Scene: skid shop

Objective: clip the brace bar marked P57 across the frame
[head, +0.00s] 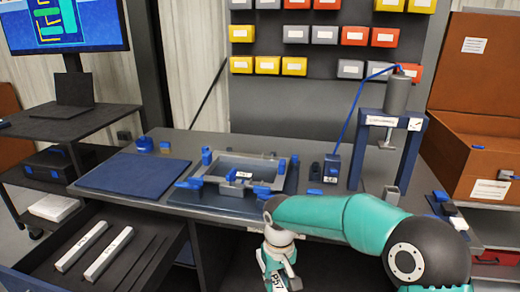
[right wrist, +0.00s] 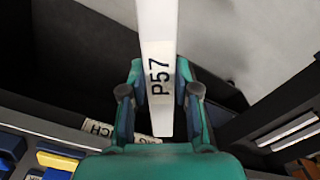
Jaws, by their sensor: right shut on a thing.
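The white brace bar marked P57 (right wrist: 157,40) is held between the two fingers of my right gripper (right wrist: 160,93). Its black P57 lettering faces the right wrist camera. In the head view my teal right arm reaches in from the right, its lower end hanging in front of the bench edge, with a marked white piece (head: 277,280) at the bottom of the picture. The grey rectangular frame (head: 268,162) lies on a dark plate on the bench, with blue clips around it. The right gripper is in front of and below the frame, apart from it. My left gripper is not in view.
An open drawer (head: 150,245) at the left holds two white bars (head: 80,247). A blue mat (head: 130,175) lies left of the frame. A blue press stand (head: 355,155) stands right of it. Coloured bins hang behind, and brown boxes stand at the right.

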